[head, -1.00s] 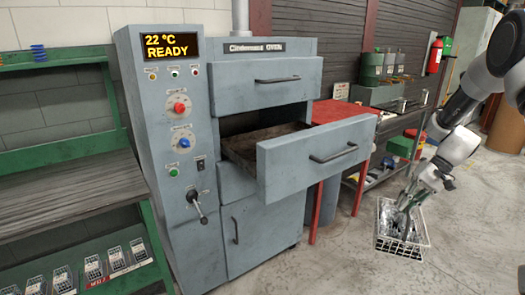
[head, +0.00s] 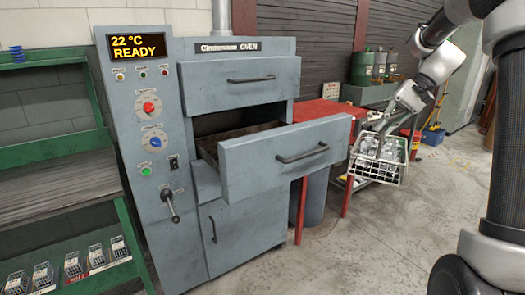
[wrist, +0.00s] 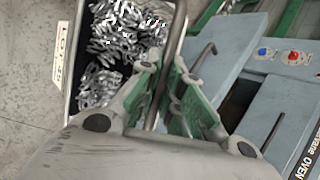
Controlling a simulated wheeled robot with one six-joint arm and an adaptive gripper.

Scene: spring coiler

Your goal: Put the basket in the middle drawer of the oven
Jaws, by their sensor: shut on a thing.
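The wire basket (head: 378,171) hangs from my gripper (head: 383,128), to the right of the open drawer. Metal springs (wrist: 125,40) fill it in the wrist view, and a label (wrist: 63,55) is on its side. My gripper, also in the wrist view (wrist: 168,80), is shut on the basket's handle bar. The blue-grey oven (head: 230,46) stands at the centre left. Its middle drawer (head: 285,155) is pulled out, and its dark inside (head: 240,138) shows only in part behind the tall front panel. The upper drawer (head: 240,82) is closed.
A red table (head: 335,108) stands behind the drawer, near the basket. A green shelf (head: 55,165) with small baskets (head: 72,265) is at the left. The oven's lever (head: 172,207) sticks out. The floor in front is clear.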

